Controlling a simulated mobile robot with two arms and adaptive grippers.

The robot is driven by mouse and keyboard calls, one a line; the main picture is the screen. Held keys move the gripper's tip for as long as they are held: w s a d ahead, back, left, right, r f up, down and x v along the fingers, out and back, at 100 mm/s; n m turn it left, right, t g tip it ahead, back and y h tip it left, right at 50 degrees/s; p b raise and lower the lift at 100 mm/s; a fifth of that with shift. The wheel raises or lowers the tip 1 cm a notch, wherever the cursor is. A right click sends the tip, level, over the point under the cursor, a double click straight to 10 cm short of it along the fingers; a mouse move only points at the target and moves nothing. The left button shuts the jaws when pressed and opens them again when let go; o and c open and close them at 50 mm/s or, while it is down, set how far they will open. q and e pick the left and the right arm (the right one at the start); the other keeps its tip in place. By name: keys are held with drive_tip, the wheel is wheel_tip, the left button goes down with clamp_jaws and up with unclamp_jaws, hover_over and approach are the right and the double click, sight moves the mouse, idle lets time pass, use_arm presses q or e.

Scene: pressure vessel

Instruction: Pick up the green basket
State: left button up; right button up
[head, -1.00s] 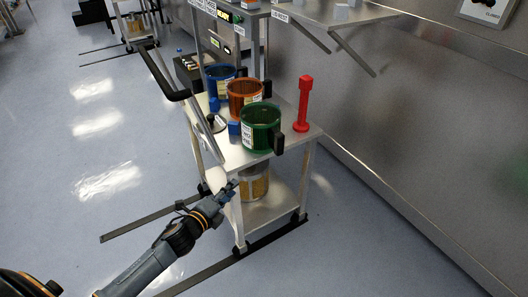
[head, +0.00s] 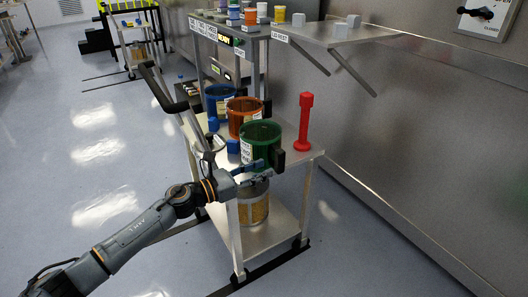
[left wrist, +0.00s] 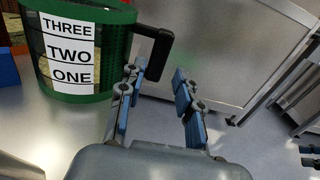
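The green basket (head: 260,142) stands upright at the near corner of the cart's top shelf (head: 235,170), with a black handle (head: 278,159) on its right side. In the left wrist view the green basket (left wrist: 82,50) is at the upper left. Its white label reads THREE, TWO, ONE, and its black handle (left wrist: 155,48) sticks out to the right. My left gripper (head: 262,174) is in front of the basket's lower part in the head view. In the left wrist view its fingers (left wrist: 160,105) are apart with nothing between them, and the handle lies beyond the left finger.
An orange basket (head: 243,113) and a blue basket (head: 219,98) stand behind the green one. A red dumbbell-shaped post (head: 304,122) stands to the right. Another container (head: 253,207) is on the lower shelf. A metal wall (head: 430,120) runs along the right.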

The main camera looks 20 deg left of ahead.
sight(276, 162)
use_arm(q)
drive_tip(key=x, duration=0.7)
drive_tip(key=shift+w+r, duration=0.15)
clamp_jaws()
